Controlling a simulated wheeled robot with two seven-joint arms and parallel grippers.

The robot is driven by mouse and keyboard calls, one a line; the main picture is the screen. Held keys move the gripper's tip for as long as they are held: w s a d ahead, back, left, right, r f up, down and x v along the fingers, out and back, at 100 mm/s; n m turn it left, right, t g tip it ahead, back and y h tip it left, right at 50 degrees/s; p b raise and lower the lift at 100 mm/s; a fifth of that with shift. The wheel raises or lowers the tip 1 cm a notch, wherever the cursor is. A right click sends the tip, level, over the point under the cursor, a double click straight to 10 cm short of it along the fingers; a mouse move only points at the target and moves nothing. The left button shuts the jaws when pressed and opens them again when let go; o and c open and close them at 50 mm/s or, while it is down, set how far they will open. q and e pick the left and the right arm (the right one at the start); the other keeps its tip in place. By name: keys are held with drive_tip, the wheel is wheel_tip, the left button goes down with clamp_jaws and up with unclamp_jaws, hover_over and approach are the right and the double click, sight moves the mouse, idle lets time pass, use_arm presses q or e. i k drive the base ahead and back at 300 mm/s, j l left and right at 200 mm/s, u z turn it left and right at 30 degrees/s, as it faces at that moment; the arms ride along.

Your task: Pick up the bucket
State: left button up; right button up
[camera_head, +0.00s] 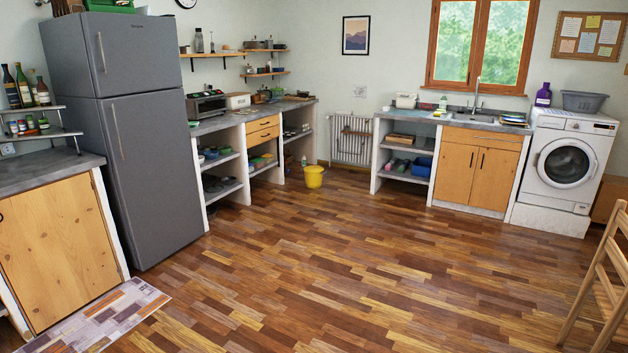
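A yellow bucket (314,177) stands upright on the wooden floor at the back of the room. It is beside the white end of the left-hand counter and in front of the radiator. It looks small and far off; its inside and handle are too small to make out. Neither of my grippers shows in the head view.
Open wooden floor (330,265) lies between me and the bucket. A grey fridge (150,150) and shelved counter line the left. A sink cabinet (478,172) and washing machine (566,165) stand at the back right. A wooden chair (603,285) is at right, a rug (100,318) at lower left.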

sight(313, 174)
drive_tip(key=z, duration=0.3)
drive_tip(key=i, duration=9.75)
drive_tip(key=j+u, duration=0.05)
drive_tip(key=j, duration=0.15)
